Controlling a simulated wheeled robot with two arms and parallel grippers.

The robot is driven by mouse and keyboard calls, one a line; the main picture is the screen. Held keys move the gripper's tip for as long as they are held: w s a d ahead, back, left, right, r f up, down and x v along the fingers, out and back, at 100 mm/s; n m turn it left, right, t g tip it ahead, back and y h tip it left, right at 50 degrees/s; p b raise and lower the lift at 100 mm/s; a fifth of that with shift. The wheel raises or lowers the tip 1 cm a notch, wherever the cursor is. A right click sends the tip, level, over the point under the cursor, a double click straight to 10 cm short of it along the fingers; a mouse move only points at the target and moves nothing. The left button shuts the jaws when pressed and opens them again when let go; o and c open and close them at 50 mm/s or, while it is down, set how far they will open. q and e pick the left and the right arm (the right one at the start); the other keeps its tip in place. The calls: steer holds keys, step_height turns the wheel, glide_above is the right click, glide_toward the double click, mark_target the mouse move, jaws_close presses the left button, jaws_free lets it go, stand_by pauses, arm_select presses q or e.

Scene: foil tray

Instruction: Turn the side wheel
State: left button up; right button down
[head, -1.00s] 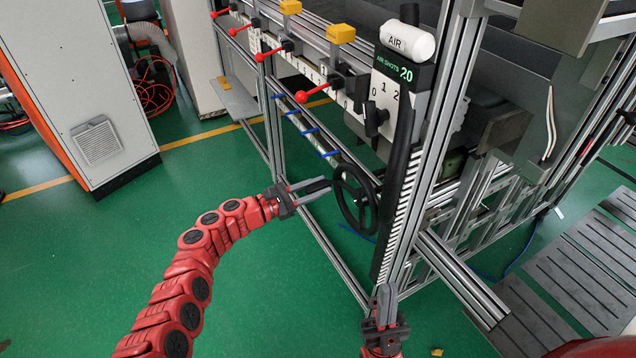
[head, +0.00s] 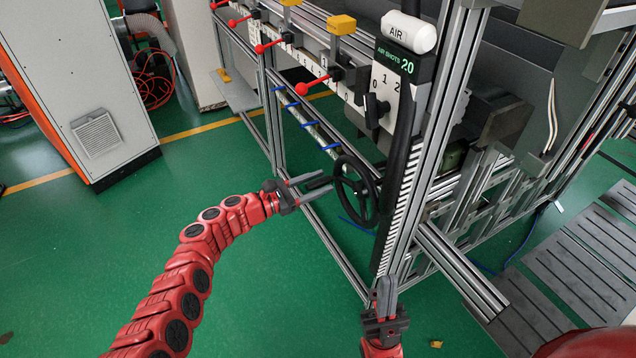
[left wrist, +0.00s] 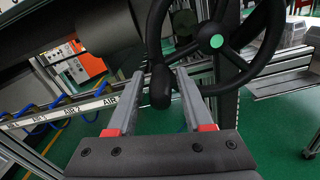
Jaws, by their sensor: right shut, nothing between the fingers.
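The side wheel (head: 375,202) is a black handwheel with spokes, low on the machine's frame. In the left wrist view it fills the upper right, with a green hub (left wrist: 217,41). Its black crank handle (left wrist: 160,88) points toward my left gripper. My left gripper (head: 322,183) is at the wheel's left side. Its fingers are open, one on each side of the handle, with gaps visible in the left wrist view (left wrist: 158,90). My right gripper (head: 384,285) is shut and empty, at the bottom of the head view, below the wheel.
The machine's metal frame post (head: 440,130) stands right of the wheel, with a black hose alongside. A grey cabinet (head: 85,90) stands at far left. Green floor (head: 240,280) is clear in front.

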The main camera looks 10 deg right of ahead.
stand_by(0.3)
arm_select(q)
steer(key=p+v, duration=0.3)
steer(key=v, duration=1.4)
steer(key=shift+s+a, duration=0.1)
steer(key=shift+a, duration=0.1)
